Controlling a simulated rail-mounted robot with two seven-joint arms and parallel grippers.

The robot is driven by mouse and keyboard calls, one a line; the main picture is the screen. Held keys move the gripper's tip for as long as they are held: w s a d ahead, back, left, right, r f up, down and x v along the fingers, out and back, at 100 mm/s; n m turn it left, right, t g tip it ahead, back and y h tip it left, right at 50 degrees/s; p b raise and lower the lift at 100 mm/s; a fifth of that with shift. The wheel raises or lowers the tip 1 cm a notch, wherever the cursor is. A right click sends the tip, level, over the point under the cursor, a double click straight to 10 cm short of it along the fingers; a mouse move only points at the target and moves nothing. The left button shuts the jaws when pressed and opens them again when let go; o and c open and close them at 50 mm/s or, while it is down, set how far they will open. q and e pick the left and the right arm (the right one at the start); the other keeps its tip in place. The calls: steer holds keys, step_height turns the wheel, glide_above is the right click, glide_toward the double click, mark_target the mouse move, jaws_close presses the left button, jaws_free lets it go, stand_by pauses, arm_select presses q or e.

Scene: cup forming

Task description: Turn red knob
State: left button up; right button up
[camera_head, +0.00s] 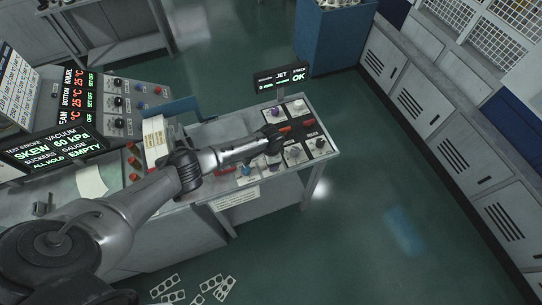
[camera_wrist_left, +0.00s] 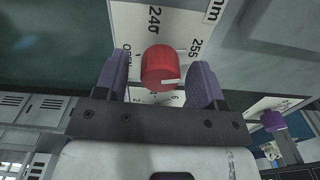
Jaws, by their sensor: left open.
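In the left wrist view a red knob (camera_wrist_left: 158,66) with a white pointer mark stands on a white dial plate (camera_wrist_left: 133,20) marked 240, 255 and OPEN. My left gripper (camera_wrist_left: 162,78) is open, with one purple finger on each side of the knob. A small gap shows on both sides, though contact deeper down cannot be told. In the head view my left arm reaches in from the lower left, and its gripper (camera_head: 278,132) is over the control panel (camera_head: 222,127). I cannot pick out the red knob there with certainty. My right gripper is in neither view.
Other knobs stand close by on the panel, including a purple knob (camera_wrist_left: 272,121) to the right of the gripper. Grey cabinets (camera_head: 460,140) line the right, with open green floor between.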

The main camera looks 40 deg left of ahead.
arm_select(q)
step_height(320, 180, up, 14)
stand_by(0.6)
steer(key=shift+f, duration=0.15)
stand_by(0.3)
